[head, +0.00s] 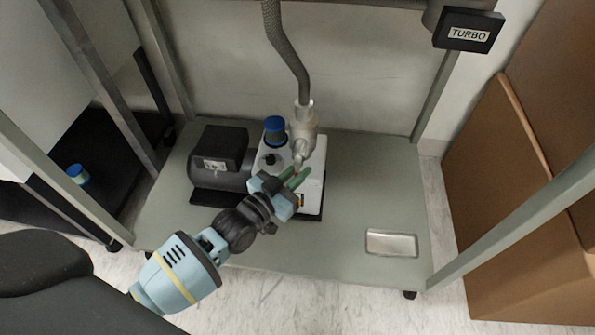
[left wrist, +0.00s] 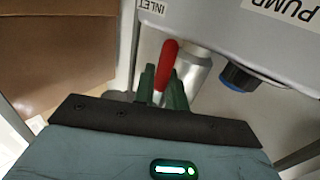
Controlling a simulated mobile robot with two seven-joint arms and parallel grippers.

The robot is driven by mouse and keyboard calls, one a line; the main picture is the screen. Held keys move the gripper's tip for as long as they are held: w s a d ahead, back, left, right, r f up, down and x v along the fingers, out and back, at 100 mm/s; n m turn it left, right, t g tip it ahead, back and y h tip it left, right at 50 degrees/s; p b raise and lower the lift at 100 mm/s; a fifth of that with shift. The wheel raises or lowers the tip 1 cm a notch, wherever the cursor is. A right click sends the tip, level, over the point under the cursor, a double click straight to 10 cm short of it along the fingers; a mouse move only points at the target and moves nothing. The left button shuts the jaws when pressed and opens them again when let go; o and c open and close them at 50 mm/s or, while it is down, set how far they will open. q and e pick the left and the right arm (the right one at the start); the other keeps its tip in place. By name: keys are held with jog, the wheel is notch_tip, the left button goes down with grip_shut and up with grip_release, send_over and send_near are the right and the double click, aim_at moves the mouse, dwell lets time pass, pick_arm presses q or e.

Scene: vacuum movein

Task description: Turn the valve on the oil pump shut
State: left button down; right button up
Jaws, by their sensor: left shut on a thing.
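The oil pump (head: 312,165) has a white body and a dark motor (head: 218,175) and stands on the lower shelf of a metal frame. A metallic valve fitting (head: 303,128) rises from its top and joins a grey hose. In the left wrist view the valve's red handle (left wrist: 167,62) sits between the green fingers of my left gripper (left wrist: 161,84). The left gripper (head: 293,179) is shut on this handle beside the fitting. In the head view the gripper mostly hides the handle. My right gripper is in neither view.
A blue cap (head: 275,124) stands on the pump beside the valve. The hose (head: 288,50) hangs from above. Frame posts (head: 520,230) flank the shelf (head: 375,190). A metal tray (head: 391,243) lies at the shelf's front right. Cardboard boxes (head: 505,190) stand on the right.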

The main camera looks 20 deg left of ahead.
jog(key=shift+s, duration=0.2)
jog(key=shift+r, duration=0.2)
